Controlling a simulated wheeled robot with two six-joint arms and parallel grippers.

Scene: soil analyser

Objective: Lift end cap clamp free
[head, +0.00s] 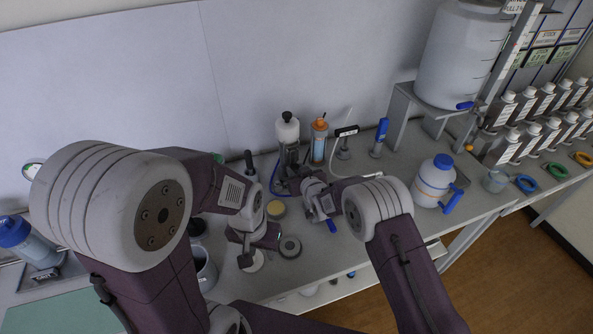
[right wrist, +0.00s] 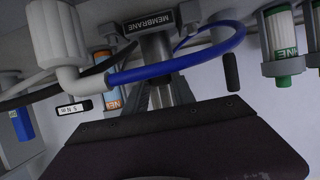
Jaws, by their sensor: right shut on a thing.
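My right gripper (head: 318,208) is low over the bench at the foot of the membrane unit (head: 287,130). In the right wrist view my dark gripper body fills the lower part, and the jaws (right wrist: 172,92) reach toward a grey block labelled MEMBRANE (right wrist: 158,20). They are shut on a part there, which I take to be the end cap clamp; it is mostly hidden, and I cannot tell whether it is still seated. My left gripper (head: 254,254) is low over the bench, left of the right one; its finger gap is unclear.
A blue tube (right wrist: 185,62) and white elbow fitting (right wrist: 75,80) are close to the right jaws. An orange-capped cylinder (head: 319,140) stands behind. A blue-capped jug (head: 434,180) stands right.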

